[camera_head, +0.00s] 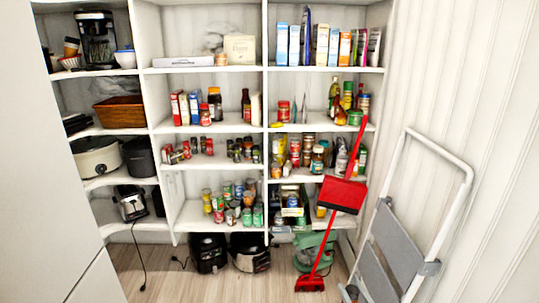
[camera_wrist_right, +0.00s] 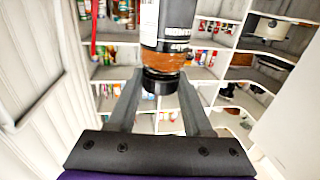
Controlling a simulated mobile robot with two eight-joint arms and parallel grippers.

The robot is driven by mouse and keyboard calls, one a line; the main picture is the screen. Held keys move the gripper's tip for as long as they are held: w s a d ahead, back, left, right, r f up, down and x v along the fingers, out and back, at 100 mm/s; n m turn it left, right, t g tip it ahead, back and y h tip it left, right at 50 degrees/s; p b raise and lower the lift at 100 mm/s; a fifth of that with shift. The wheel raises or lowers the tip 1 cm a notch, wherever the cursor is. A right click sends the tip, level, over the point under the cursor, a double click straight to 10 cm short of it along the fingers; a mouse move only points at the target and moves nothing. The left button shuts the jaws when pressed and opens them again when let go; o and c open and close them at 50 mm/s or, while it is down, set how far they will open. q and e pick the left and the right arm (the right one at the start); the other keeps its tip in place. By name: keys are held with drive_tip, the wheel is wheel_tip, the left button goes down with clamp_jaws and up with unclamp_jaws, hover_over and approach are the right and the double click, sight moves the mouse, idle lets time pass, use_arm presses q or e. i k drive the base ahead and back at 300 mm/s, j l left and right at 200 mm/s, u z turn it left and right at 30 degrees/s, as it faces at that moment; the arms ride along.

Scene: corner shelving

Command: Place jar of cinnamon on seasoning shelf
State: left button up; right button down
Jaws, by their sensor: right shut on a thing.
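My right gripper (camera_wrist_right: 161,80) shows in the right wrist view, with its two grey fingers shut on a jar (camera_wrist_right: 163,58). The jar has a black lid, reddish-brown contents and a black and white label; it is cut off by the top edge of the picture. The lid end lies between the fingers. Neither gripper shows in the head view. In the head view, a shelf (camera_head: 215,162) at middle height carries small spice-like jars (camera_head: 243,150) in loose groups, with bare board between and in front of them.
Cans (camera_head: 236,196) crowd the shelf below; bottles, boxes (camera_head: 183,107) and cereal boxes (camera_head: 320,45) stand above. A red broom and dustpan (camera_head: 343,194) lean before the right shelves. A folded step ladder (camera_head: 405,235) leans at the right wall. Appliances (camera_head: 208,252) stand on the floor.

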sight(195, 163)
drive_tip(key=i+u, duration=0.45)
drive_tip(key=i, duration=0.15)
drive_tip(key=i+l+u, duration=0.1)
drive_tip(key=i+u, duration=0.3)
drive_tip(key=i, duration=0.2)
